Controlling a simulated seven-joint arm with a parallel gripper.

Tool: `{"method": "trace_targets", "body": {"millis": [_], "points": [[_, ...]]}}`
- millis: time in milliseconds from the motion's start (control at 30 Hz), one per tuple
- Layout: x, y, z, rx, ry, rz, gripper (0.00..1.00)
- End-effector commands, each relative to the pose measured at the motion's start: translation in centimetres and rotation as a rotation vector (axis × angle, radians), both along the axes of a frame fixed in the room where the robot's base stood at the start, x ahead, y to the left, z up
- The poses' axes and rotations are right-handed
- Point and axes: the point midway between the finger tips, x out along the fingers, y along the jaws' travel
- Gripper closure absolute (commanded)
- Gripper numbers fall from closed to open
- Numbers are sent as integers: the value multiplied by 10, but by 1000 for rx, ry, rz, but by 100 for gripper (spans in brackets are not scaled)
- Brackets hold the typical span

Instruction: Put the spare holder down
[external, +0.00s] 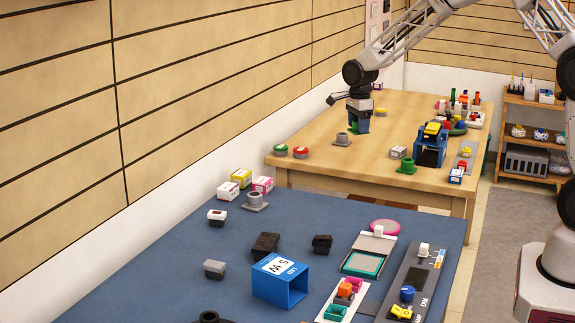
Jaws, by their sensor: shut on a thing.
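My gripper (359,123) points down over the far wooden table, near its left side. It is shut on a small green thing (353,129), which looks like a holder and is mostly hidden by the fingers. I cannot tell whether it touches the table. A grey flanged holder (342,140) stands just in front and to the left of it. A green flanged holder (406,166) stands upright near the front edge of the table. Another grey holder (255,201) stands on the near blue table.
The wooden table (325,165) is bare around its front middle. Two round buttons (300,152) lie at its left. A blue stand (430,148), small boxes (398,152) and bottles (463,100) crowd its right. The near blue table (330,205) holds a blue bin (280,283) and panels.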

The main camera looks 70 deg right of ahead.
Motion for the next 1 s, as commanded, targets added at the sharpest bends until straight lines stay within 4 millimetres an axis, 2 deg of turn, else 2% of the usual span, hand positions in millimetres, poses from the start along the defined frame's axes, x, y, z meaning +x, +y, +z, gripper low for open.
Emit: {"method": "trace_targets", "body": {"millis": [367,467,800,1000], "points": [[0,0,-3,1,1,0,62],[0,1,-11,1,2,0,62],[0,1,-54,1,2,0,62],[0,0,-63,0,0,1,62]]}}
